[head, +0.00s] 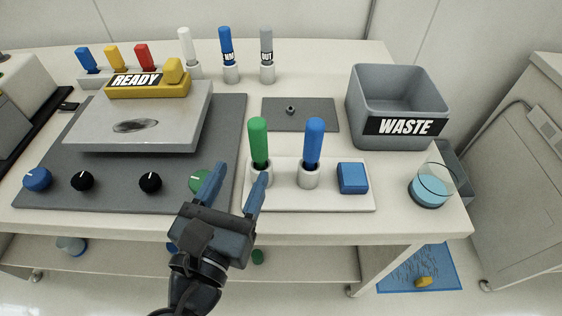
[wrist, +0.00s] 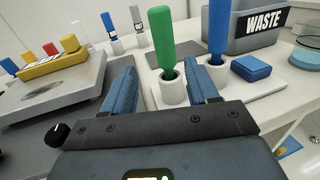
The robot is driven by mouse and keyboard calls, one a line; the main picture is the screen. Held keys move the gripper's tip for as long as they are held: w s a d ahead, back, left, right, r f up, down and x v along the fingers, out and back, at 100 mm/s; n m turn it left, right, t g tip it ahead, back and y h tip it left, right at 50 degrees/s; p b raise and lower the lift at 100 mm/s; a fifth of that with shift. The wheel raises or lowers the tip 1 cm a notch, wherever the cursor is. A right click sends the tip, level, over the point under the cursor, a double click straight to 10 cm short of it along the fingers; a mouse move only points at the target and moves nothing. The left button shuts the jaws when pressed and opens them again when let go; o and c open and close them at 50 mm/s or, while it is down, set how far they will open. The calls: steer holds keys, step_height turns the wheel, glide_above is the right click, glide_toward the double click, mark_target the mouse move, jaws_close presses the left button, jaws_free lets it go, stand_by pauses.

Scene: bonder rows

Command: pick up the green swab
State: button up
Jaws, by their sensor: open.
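The green swab (head: 258,138) stands upright in a white holder (head: 261,174) at the left end of a white tray on the bench. In the wrist view the green swab (wrist: 164,38) rises beyond my fingertips, between the two fingers in the picture. My gripper (head: 238,178) is open and empty, in front of the holder and slightly left of it. Its right fingertip overlaps the holder in the head view. In the wrist view my gripper (wrist: 163,80) has its blue fingers on either side of the white holder. I cannot tell the exact gap.
A blue swab (head: 314,138) in a holder and a blue block (head: 352,177) share the white tray (head: 330,202). A grey WASTE bin (head: 398,80) and a glass of blue liquid (head: 430,190) stand right. A READY device (head: 140,110) with knobs is left.

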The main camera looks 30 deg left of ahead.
mark_target(256, 152)
steer(key=x, duration=0.7)
steer(key=shift+w+d+r+p, duration=0.25)
steer(key=shift+w+d+p, duration=0.05)
steer(key=shift+w+p, duration=0.1)
steer(key=c, duration=1)
